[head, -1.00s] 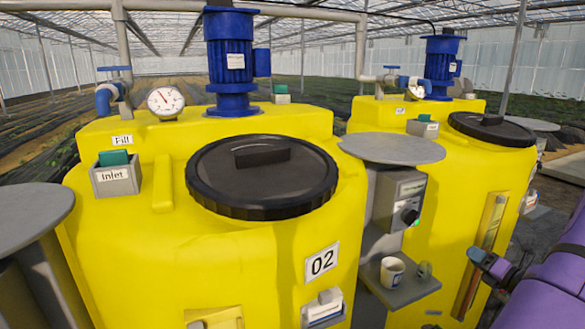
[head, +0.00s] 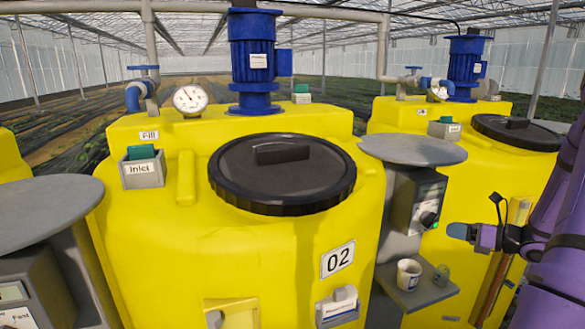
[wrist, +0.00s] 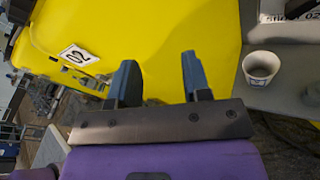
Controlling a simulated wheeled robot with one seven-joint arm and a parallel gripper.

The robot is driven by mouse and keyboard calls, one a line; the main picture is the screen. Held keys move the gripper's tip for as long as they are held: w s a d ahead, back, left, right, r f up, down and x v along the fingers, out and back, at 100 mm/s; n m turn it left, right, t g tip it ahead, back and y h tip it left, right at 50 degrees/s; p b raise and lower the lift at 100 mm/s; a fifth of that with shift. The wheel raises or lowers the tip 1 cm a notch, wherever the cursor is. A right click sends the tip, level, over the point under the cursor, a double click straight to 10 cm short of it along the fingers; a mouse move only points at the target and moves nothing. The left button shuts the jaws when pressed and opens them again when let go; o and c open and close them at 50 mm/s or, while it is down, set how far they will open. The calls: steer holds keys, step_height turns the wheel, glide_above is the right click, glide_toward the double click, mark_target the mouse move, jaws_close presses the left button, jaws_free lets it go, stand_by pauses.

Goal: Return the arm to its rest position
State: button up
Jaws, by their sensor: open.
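My gripper (wrist: 157,78) is open in the wrist view, with its two blue fingers apart and nothing between them. The yellow tank marked 02 (wrist: 195,25) lies beyond the fingers there. In the head view my purple arm comes in from the right edge, and my gripper (head: 458,230) shows near the control box between the two tanks. The fingers stand apart from the tank 02 (head: 290,250) and in front of the right-hand tank (head: 440,260).
A white cup (head: 409,273) and a small jar (head: 441,275) stand on a grey shelf (head: 420,294) below the control box (head: 428,205). A round grey table top (head: 412,150) sits above it. Another round top (head: 40,205) is at the left. The tank has a black lid (head: 283,185).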

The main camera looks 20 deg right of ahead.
steer(key=s+a+r+n+g, duration=0.1)
steer(key=a+r+n+g, duration=0.6)
steer(key=a, duration=0.5)
steer(key=a+r+n+g, duration=0.3)
steer(key=a+r+n, duration=0.3)
steer(key=a+n, duration=0.4)
steer(key=s+a+r+n+h, duration=0.4)
steer(key=s+a+n, duration=0.2)
steer(key=s+n, duration=0.1)
steer(key=s+a+r+n+t+h, duration=0.1)
steer(key=s+a+r+n+h, duration=0.3)
steer(key=s+n, duration=0.4)
steer(key=shift+s+a+r+n, duration=0.25)
steer(key=shift+a+r+n, duration=0.5)
steer(key=shift+a+n, duration=0.35)
steer(key=shift+d, duration=0.15)
stand_by(3.0)
